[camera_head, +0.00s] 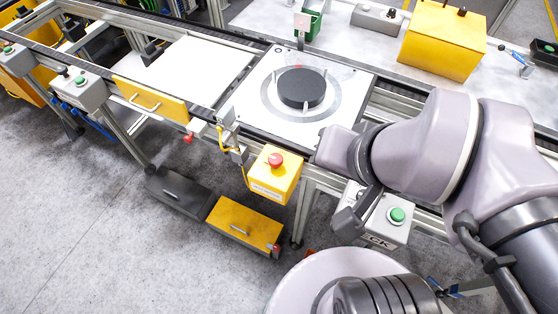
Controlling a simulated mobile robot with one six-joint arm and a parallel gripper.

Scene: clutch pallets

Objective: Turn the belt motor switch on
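I cannot tell for sure which control is the belt motor switch. A grey control box (385,222) with a green button (397,214) is on the front of the line, just below my arm. My gripper (350,212) shows only as dark finger parts at the left edge of this box. The rest of it is hidden behind my arm, so its opening and any contact with the box are unclear. A yellow box (273,178) with a red mushroom button (275,160) is to the left. Another grey box (82,90) with a green button and a dark knob is farther left.
A white pallet (255,108) with a black disc (301,88) sits on the conveyor. A flat white plate (200,65) is to its left. Open floor (100,220) is at lower left.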

